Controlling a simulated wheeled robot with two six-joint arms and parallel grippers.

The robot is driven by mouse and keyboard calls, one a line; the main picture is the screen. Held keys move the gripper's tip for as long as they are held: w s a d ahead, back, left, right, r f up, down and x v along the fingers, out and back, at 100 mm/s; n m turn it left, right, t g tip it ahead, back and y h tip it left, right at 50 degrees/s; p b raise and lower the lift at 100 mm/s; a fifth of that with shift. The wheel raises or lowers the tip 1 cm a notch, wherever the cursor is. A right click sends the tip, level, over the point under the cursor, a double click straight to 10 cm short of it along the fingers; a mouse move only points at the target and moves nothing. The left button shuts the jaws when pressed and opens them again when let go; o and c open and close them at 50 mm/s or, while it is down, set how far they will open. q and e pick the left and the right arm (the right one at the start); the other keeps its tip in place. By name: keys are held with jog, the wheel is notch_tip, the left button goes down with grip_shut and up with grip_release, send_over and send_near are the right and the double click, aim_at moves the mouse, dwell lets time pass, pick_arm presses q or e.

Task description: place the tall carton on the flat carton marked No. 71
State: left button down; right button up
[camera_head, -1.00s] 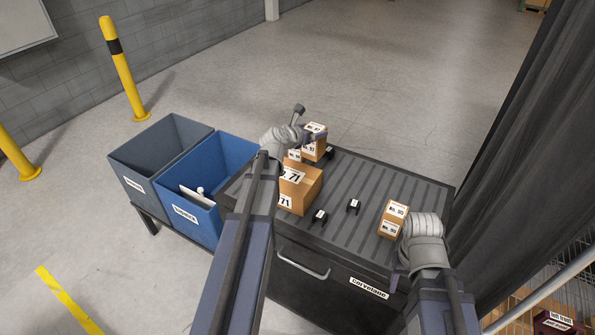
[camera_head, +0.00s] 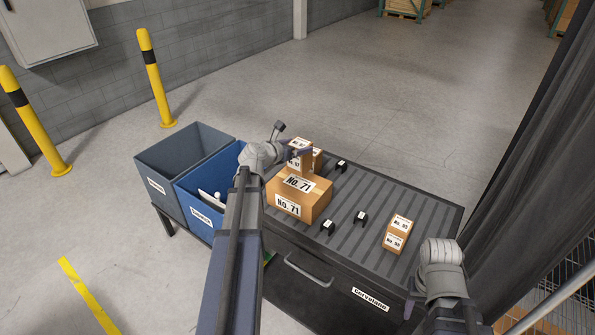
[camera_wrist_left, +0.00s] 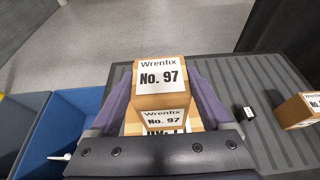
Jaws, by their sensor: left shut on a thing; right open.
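The tall carton marked No. 97 (camera_head: 293,162) is held by my left gripper (camera_head: 298,152), upright over the back part of the flat carton. In the left wrist view the tall carton (camera_wrist_left: 162,95) sits between the two fingers of my left gripper (camera_wrist_left: 162,100). The flat carton marked No. 71 (camera_head: 298,193) lies on the dark ribbed bench top; in the wrist view a strip of its label shows below the tall carton. I cannot tell whether the two cartons touch. My right gripper (camera_head: 409,304) is open and empty by the bench's right front.
Another carton (camera_head: 318,157) stands behind the flat carton, partly hidden. A small carton (camera_head: 397,234) stands at the bench's right. Several black brackets (camera_head: 360,217) sit between. A blue bin (camera_head: 216,180) and a grey bin (camera_head: 165,165) adjoin at left. A dark curtain (camera_head: 520,190) hangs at right.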

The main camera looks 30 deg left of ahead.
aim_at(294, 161)
pick_arm(q)
jog(key=shift+f+b, duration=2.55)
jog(key=shift+f, duration=0.65)
pick_arm(e)
notch_tip(294, 161, down, 6)
jog(key=shift+f, duration=0.2)
jog(key=shift+f, duration=0.1)
pick_arm(q)
jog(key=shift+f, duration=0.25)
grip_release()
jog(key=shift+r, duration=0.1)
jog(key=shift+r, duration=0.3)
jog(key=d+p+v, duration=0.1)
jog(key=p+v, duration=0.3)
jog(key=v, duration=0.8)
jog(key=shift+a+f+p, duration=0.15)
jog(key=shift+a+p, duration=0.15)
jog(key=shift+a, duration=0.1)
pick_arm(e)
jog(key=shift+r, duration=2.4)
